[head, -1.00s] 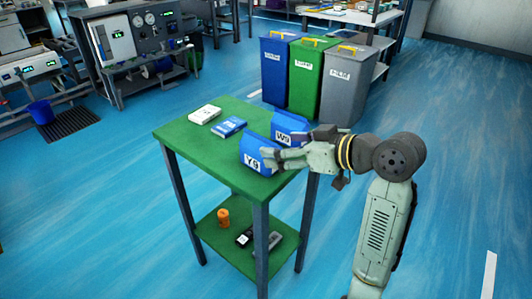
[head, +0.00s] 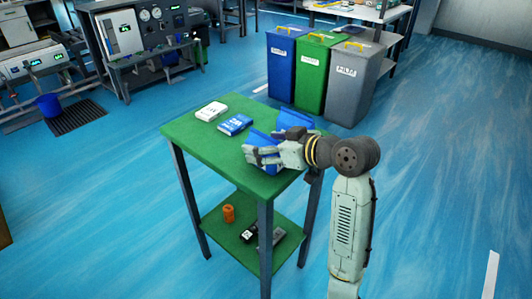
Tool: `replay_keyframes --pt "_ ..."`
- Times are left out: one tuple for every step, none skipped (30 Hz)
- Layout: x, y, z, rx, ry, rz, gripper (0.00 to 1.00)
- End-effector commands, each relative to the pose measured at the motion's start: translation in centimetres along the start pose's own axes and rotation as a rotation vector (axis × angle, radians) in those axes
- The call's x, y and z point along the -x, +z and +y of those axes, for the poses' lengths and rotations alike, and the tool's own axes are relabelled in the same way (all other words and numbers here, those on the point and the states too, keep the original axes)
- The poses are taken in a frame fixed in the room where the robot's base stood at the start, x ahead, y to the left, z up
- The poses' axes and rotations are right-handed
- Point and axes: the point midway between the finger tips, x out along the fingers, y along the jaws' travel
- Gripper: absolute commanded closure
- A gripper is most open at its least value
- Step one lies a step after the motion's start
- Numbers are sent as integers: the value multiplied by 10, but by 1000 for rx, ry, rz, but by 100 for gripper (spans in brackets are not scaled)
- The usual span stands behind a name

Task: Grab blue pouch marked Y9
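The blue pouch marked Y9 a second ago (head: 260,138) is at the right front of the green table top (head: 205,150). Its label is now hidden behind my gripper. My gripper (head: 258,157) reaches in from the right, with its fingers across the front of this pouch. I cannot tell whether the fingers are open or closed on it. A second blue pouch (head: 295,118), marked W9 a second ago, is just behind and to the right, partly covered by my gripper.
A white box (head: 211,111) and a blue box (head: 235,125) lie on the table's left back part. The lower shelf holds an orange cylinder (head: 229,213) and dark handheld items (head: 249,233). Blue (head: 282,70), green (head: 312,72) and grey (head: 347,85) bins stand behind. The table's left front is clear.

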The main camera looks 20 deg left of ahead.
Motion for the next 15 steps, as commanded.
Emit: replay_keyframes --pt "0 0 0 0 0 0 35" --pt "0 0 0 0 0 0 37" --pt "0 0 0 0 0 0 40" --pt "0 0 0 0 0 0 42" --pt "0 0 0 0 0 0 44" --pt "0 0 0 0 0 0 46" --pt "0 0 0 0 0 0 48" --pt "0 0 0 0 0 0 50" --pt "0 0 0 0 0 0 53" --pt "0 0 0 0 0 0 55" --pt "0 0 0 1 0 0 57" --pt "0 0 0 1 0 0 60" --pt "0 0 0 1 0 0 62" --pt "0 0 0 1 0 0 64" --pt "0 0 0 0 0 0 66"
